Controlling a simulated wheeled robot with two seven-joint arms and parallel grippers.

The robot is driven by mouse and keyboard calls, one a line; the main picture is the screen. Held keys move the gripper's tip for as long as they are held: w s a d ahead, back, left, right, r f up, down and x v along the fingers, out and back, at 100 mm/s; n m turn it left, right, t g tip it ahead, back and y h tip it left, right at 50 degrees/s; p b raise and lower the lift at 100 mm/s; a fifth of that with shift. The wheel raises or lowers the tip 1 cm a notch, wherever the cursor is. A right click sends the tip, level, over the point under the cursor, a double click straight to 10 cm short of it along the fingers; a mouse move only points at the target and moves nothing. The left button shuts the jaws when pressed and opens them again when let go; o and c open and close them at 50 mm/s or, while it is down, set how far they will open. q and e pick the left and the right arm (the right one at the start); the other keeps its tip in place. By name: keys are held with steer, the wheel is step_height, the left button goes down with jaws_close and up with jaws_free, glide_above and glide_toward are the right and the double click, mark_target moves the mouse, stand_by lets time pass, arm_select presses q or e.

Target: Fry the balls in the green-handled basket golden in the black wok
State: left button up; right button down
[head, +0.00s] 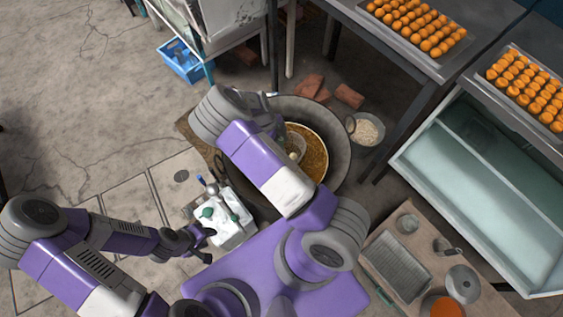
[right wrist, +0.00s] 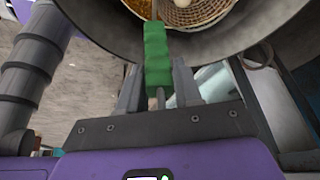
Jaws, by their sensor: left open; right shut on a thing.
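The black wok (head: 338,125) stands on the floor with brown bubbling oil (head: 316,158) in it; its dark wall also shows in the right wrist view (right wrist: 275,30). The basket (right wrist: 205,12) is over or in the oil, with a pale ball (right wrist: 208,18) visible in it. In the head view the basket (head: 303,134) is partly hidden by my right arm. My right gripper (right wrist: 158,88) is shut on the basket's green handle (right wrist: 157,55). My left gripper (head: 208,244) is open and empty, beside a white stand, left of and below the wok.
The white stand (head: 228,222) holds green and blue-topped items. Trays of orange balls (head: 425,30) lie on tables at the upper right. A pale-filled bowl (head: 367,130) is right of the wok. Bricks (head: 349,96) lie behind it. A low table (head: 385,240) is at the lower right.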

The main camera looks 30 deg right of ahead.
steer(key=shift+r+p, duration=1.4)
steer(key=shift+r, duration=0.9)
steer(key=shift+f, duration=0.1)
step_height(320, 180, down, 19)
steer(key=b, duration=1.4)
steer(key=shift+r+b, duration=0.2)
steer(key=shift+b, duration=0.2)
stand_by(3.0)
